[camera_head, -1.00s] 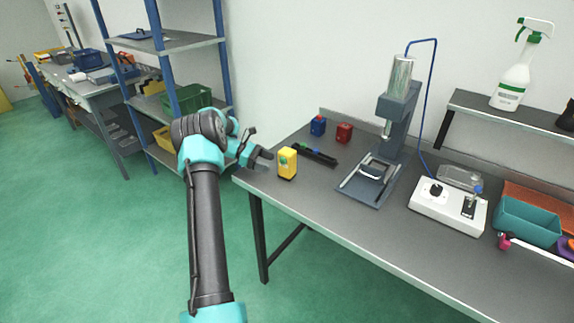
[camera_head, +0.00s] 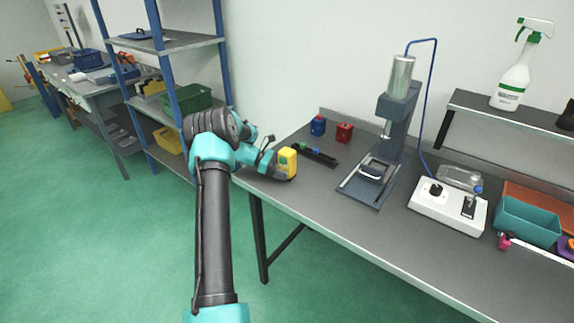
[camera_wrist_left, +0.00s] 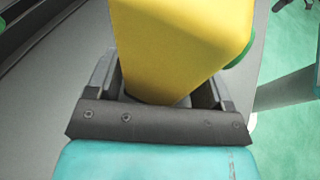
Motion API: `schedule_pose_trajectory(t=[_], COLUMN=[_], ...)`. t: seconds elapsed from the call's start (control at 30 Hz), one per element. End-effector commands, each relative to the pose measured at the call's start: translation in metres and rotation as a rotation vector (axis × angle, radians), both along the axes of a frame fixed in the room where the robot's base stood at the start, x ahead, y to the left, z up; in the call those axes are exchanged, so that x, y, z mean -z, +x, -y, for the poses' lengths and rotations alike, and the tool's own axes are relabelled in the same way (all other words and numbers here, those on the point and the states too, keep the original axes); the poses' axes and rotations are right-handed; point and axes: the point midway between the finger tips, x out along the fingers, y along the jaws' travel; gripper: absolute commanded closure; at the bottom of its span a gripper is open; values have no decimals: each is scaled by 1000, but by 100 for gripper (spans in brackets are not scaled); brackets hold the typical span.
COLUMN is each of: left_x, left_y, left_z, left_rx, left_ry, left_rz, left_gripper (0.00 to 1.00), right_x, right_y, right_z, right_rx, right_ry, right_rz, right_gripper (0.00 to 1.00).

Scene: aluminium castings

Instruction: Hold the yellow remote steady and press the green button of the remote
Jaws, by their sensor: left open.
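The yellow remote (camera_head: 287,161) stands upright near the left front corner of the grey workbench. In the left wrist view the yellow remote (camera_wrist_left: 180,45) fills the space between my left gripper's fingers (camera_wrist_left: 160,85), with a finger on each side. A green part, perhaps the green button (camera_wrist_left: 243,52), shows at its right edge there. My left gripper (camera_head: 283,172) is open around the remote's lower part in the head view. Whether the fingers touch it cannot be told. My right gripper is in no view.
A dark strip with coloured parts (camera_head: 314,154) lies just behind the remote. A blue block (camera_head: 318,126) and a red block (camera_head: 344,132) stand further back. A press-like stand (camera_head: 385,150) is to the right. Bare bench (camera_head: 325,205) lies in front.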

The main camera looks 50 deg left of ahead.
Motion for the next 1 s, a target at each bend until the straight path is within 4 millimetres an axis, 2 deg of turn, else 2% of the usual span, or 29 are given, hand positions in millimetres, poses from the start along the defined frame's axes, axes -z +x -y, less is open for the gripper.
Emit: schedule_pose_trajectory(t=[0.07, 0.4, 0.47, 0.9, 1.0], left_x=[0, 0, 0, 0, 0], left_y=[0, 0, 0, 0, 0], left_z=[0, 0, 0, 0, 0], left_rx=[0, 0, 0, 0, 0], left_ry=[0, 0, 0, 0, 0], left_rz=[0, 0, 0, 0, 0], left_gripper=[27, 59, 60, 60, 60], right_x=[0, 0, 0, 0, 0], right_y=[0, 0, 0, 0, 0], right_z=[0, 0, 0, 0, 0], right_rx=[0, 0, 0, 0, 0], right_ry=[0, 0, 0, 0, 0], right_rz=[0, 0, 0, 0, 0], right_gripper=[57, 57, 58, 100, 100])
